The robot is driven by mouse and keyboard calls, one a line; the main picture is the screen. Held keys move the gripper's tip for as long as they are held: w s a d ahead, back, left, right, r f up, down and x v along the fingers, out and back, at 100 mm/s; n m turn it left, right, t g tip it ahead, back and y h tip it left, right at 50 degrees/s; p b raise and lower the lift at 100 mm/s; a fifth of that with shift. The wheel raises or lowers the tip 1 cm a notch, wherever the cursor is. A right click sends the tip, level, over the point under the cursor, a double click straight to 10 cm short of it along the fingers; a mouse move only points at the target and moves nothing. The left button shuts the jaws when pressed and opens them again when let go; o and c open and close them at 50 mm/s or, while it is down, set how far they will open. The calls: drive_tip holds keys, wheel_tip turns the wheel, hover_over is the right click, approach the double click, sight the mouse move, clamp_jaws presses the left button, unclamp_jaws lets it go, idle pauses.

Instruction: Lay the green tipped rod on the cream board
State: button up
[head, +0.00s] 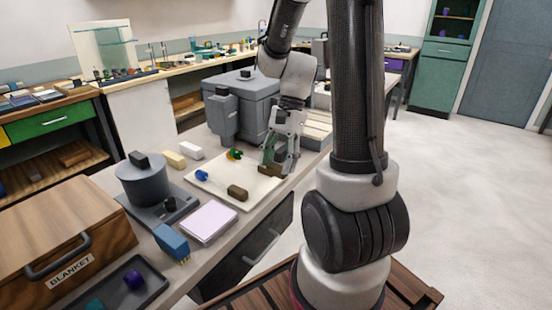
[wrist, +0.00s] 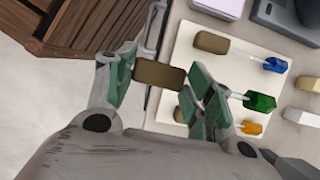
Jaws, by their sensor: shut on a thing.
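The cream board (head: 215,190) lies on the bench, and it also shows in the wrist view (wrist: 184,62). My gripper (head: 276,160) is over its right side. In the wrist view my gripper (wrist: 160,82) is shut on the brown handle (wrist: 158,77) of the green tipped rod. The rod's green tip (wrist: 260,102) appears over the board; part of its clear shaft is hidden by a finger. I cannot tell whether the rod touches the board. A blue tipped rod (wrist: 275,65) and an orange tipped rod (wrist: 250,127) lie on the board.
A cream block (head: 174,160) and a white block (head: 192,150) sit behind the board. A grey machine (head: 245,105) stands beyond it.

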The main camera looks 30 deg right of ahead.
drive_tip(key=shift+a+f, duration=0.1)
drive_tip(key=shift+a, duration=0.1)
drive_tip(key=shift+w+f, duration=0.4)
drive_tip(key=shift+f, duration=0.05)
drive_tip(key=w+f, duration=0.1)
drive_tip(key=f, duration=0.1)
drive_tip(key=w+a+f, duration=0.1)
drive_tip(key=w+f, duration=0.1)
drive_tip(key=shift+w+a, duration=0.15)
drive_tip(key=shift+a, duration=0.05)
drive_tip(key=shift+w+a+f, duration=0.2)
drive_tip(key=shift+w+a, duration=0.05)
drive_tip(key=shift+w, duration=0.35)
drive_tip(key=shift+w+a+f, duration=0.15)
drive_tip(key=shift+w+a, duration=0.1)
drive_tip(key=shift+w, duration=0.35)
drive_tip(key=shift+w+a+f, duration=0.15)
drive_tip(key=shift+w+a, duration=0.05)
drive_tip(key=shift+w, duration=0.25)
drive_tip(key=shift+w+a+f, duration=0.15)
drive_tip(key=shift+w, duration=0.3)
drive_tip(key=shift+f, duration=0.25)
